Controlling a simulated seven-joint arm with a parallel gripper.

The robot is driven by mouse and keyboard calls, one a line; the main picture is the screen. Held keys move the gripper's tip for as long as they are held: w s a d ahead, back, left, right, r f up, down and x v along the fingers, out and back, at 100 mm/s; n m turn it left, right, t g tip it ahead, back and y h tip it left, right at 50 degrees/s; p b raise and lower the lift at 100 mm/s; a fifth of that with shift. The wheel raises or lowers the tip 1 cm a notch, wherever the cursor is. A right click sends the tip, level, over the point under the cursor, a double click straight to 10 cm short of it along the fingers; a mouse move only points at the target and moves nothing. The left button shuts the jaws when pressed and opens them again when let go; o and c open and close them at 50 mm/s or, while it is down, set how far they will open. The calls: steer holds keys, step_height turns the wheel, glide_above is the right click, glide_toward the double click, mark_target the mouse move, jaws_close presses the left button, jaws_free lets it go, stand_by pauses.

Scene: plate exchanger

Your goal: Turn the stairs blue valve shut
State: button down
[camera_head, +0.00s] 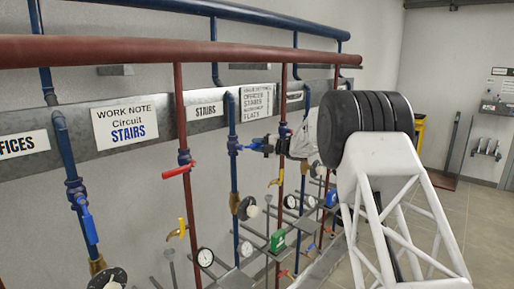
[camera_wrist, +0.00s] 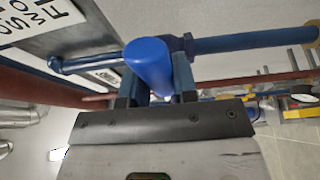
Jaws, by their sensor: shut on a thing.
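The blue valve (camera_head: 234,146) sits on the vertical blue pipe (camera_head: 234,183) just right of the STAIRS sign (camera_head: 205,111). Its handle reaches out sideways from the pipe to my gripper (camera_head: 265,147). In the wrist view the rounded blue handle (camera_wrist: 148,63) stands between the two fingers of my gripper (camera_wrist: 157,88), pointing toward the camera, across the blue pipe (camera_wrist: 255,40). The fingers are shut on the handle. The handle's far end at the valve body is partly hidden in the wrist view.
A red-handled valve (camera_head: 178,171) is on the red pipe to the left. Another blue handle (camera_head: 88,225) hangs along the leftmost blue pipe. A work note (camera_head: 125,122) reads "Circuit STAIRS". A thick red pipe (camera_head: 150,49) crosses above. Gauges (camera_head: 205,257) and brackets are below. Open floor lies right.

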steer(key=shift+a+r, duration=0.1)
steer(key=shift+r, duration=0.05)
steer(key=c, duration=0.9)
jaws_free()
steer(key=v, duration=0.8)
